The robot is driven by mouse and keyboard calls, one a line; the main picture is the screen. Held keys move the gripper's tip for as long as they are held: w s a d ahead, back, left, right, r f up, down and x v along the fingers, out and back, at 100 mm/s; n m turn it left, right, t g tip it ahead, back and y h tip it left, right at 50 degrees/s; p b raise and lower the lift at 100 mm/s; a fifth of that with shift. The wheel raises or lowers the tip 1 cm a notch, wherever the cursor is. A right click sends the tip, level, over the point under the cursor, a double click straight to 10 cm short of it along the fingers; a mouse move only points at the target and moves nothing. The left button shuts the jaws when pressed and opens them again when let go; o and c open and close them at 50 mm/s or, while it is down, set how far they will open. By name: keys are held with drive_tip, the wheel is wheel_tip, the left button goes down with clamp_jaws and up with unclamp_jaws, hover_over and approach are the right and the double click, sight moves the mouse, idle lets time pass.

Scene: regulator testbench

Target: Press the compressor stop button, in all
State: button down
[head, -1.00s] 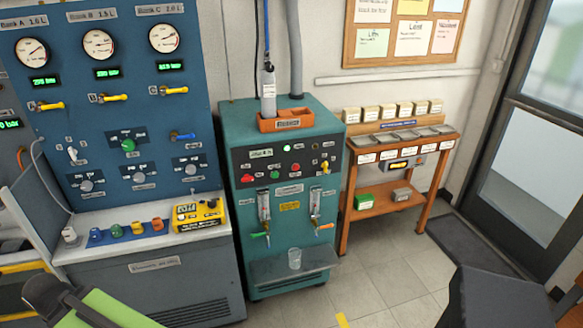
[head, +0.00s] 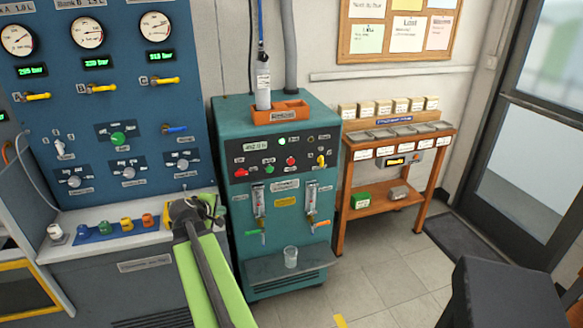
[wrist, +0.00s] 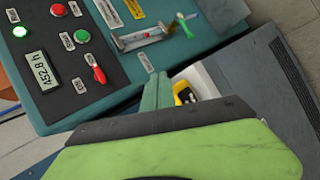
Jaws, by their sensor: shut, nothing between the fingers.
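The teal compressor cabinet (head: 230,130) stands in the middle of the head view. Its dark panel (head: 300,145) carries a round red button (head: 291,160), a green button (head: 267,168) left of it and a red handle-like switch (head: 241,172) further left. The labels are too small to read. In the wrist view the red button (wrist: 58,10) is at the upper left, with the green button (wrist: 82,36) and red switch (wrist: 98,75) nearer. My gripper (head: 203,208) is shut and empty, left of and below the panel and apart from the buttons. It also shows in the wrist view (wrist: 157,78).
A blue gauge panel (head: 75,125) with a grey bench stands left. The cabinet front has flowmeters (head: 258,200) and a ledge with a clear cup (head: 291,256). A wooden shelf (head: 390,205) stands right. The floor (head: 385,265) before it is clear.

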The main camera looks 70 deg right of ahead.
sight(291, 161)
drive_tip(key=s+d+r+n+g+h+b, duration=0.1)
drive_tip(key=s+d+r+n+h, duration=0.1)
drive_tip(key=s+d, duration=0.8)
drive_tip(key=s+d+r+n+g+h+b, duration=0.1)
drive_tip(key=s+d+r+n+h+b, duration=0.1)
drive_tip(key=s+d, duration=0.8)
drive_tip(key=shift+s+r+g+h, duration=0.3)
drive_tip(key=shift+s+r+h, duration=0.2)
drive_tip(key=shift+s+r, duration=0.35)
drive_tip(key=shift+d, duration=0.15)
drive_tip(key=shift+w+d, duration=1.4)
drive_tip(key=shift+d, duration=0.3)
drive_tip(key=shift+w+d, duration=1.35)
drive_tip(key=shift+d, duration=0.3)
drive_tip(key=shift+d, duration=0.1)
drive_tip(key=shift+w+d, duration=0.2)
